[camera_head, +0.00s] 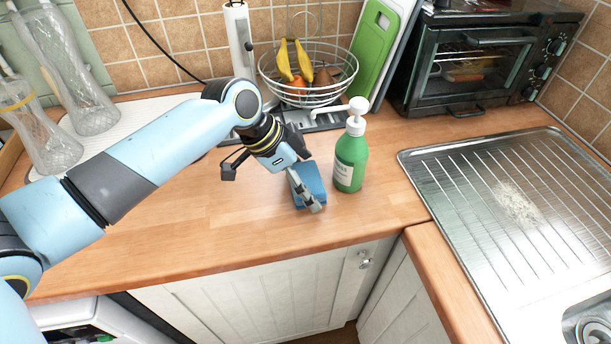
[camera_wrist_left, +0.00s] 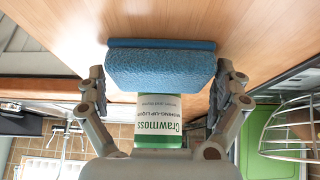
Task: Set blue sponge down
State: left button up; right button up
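The blue sponge (camera_head: 312,181) is at the counter, just left of the green soap bottle (camera_head: 350,160). My left gripper (camera_head: 302,167) has its fingers on either side of the sponge, and the near finger covers part of it. In the left wrist view, the sponge (camera_wrist_left: 160,67) fills the space between the fingertips of the gripper (camera_wrist_left: 160,88), which appears shut on it. The sponge is at or very close to the wooden counter (camera_wrist_left: 250,25); I cannot tell whether it touches. My right gripper is not in view.
The soap bottle stands close beside the sponge. A wire fruit basket (camera_head: 346,88) and a toaster oven (camera_head: 476,70) stand behind. A metal sink drainer (camera_head: 470,185) is at right. The counter is clear at front left (camera_head: 170,240).

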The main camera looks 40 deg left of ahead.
pick_arm(q)
jog(key=shift+r, duration=0.15)
jog(key=v, duration=1.2)
dwell(0.3)
